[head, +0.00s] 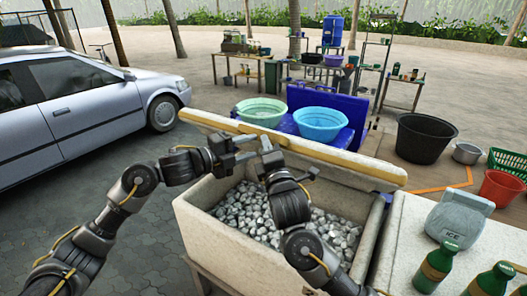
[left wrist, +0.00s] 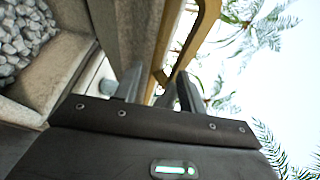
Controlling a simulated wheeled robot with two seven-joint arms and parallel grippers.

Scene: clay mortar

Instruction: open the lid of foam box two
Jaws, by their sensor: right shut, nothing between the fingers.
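A pale foam box (head: 233,251) full of ice cubes (head: 240,213) stands in front of me, uncovered across much of its top. I cannot read a number on it. Its long lid (head: 340,161), with a yellowish edge, is raised and tilted along the far side. My left gripper (head: 247,145) is at the lid's near side, left of its middle; in the left wrist view its fingers (left wrist: 158,92) are apart, with the lid (left wrist: 160,45) just beyond them. Whether they touch it is unclear. My right gripper (head: 265,142) is shut and empty, close beside the left one, below the lid.
A second pale box top (head: 400,245) at right bears a grey ice container (head: 460,215) and green bottles (head: 437,262). Behind the lid are a green basin (head: 261,110), a blue basin (head: 320,123) and a blue panel (head: 345,110). A car (head: 85,105) stands left.

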